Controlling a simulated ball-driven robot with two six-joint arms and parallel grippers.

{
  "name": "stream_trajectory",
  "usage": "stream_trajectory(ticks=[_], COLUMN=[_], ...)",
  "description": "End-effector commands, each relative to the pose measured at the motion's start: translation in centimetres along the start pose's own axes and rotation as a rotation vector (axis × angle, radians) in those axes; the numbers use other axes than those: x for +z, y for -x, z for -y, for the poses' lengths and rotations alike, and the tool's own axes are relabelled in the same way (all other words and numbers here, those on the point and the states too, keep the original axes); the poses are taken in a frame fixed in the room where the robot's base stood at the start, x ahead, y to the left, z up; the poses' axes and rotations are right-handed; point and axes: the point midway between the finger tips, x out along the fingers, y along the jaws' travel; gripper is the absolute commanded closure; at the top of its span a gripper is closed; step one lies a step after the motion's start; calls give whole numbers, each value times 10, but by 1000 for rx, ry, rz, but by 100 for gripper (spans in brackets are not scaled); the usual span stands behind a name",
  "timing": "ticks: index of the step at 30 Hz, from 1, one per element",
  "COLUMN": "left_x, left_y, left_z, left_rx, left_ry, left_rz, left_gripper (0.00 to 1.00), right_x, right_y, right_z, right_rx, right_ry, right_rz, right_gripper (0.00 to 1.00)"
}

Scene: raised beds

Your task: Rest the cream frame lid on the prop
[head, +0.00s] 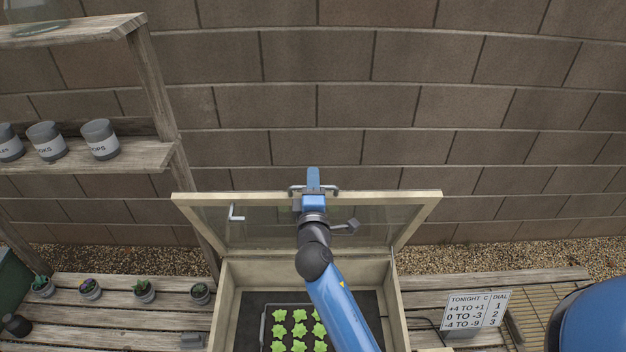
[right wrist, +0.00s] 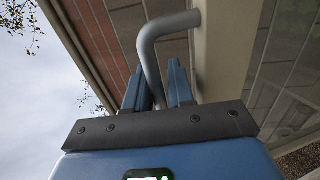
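The cream frame lid (head: 413,218), a glazed panel with a pale wooden border, stands raised and tilted at the back of the cream frame (head: 226,310). My right gripper (head: 313,183) is at the middle of its upper edge, around the grey bar handle (head: 335,188). In the right wrist view the two blue fingers (right wrist: 158,90) are on either side of the bent grey handle (right wrist: 150,48). A small pale L-shaped bar (head: 237,214), perhaps the prop, shows at the left of the glass. I cannot tell whether it touches the lid. My left gripper is not in view.
Green seedlings (head: 299,330) stand in a dark tray inside the frame. Wooden slats (head: 110,318) with small potted plants lie left. A shelf (head: 90,158) with grey pots stands at the upper left. A number sign (head: 476,310) stands right. A block wall (head: 420,110) rises behind.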

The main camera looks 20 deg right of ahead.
Motion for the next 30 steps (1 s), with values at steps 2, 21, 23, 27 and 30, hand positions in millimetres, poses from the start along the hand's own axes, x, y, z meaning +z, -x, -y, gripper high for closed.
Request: stream_trajectory(ticks=[2, 21, 23, 27, 30], left_x=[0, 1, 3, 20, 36], left_y=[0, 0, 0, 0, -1], left_z=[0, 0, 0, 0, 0], left_rx=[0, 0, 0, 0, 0], left_ry=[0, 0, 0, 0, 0], left_rz=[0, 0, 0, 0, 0], left_gripper=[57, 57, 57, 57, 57], right_x=[0, 0, 0, 0, 0], right_y=[-1, 0, 1, 7, 14], right_z=[0, 1, 3, 11, 17], right_rx=[0, 0, 2, 22, 46], right_ry=[0, 0, 0, 2, 1], right_rz=[0, 0, 0, 0, -1], right_gripper=[77, 100, 100, 100, 100])
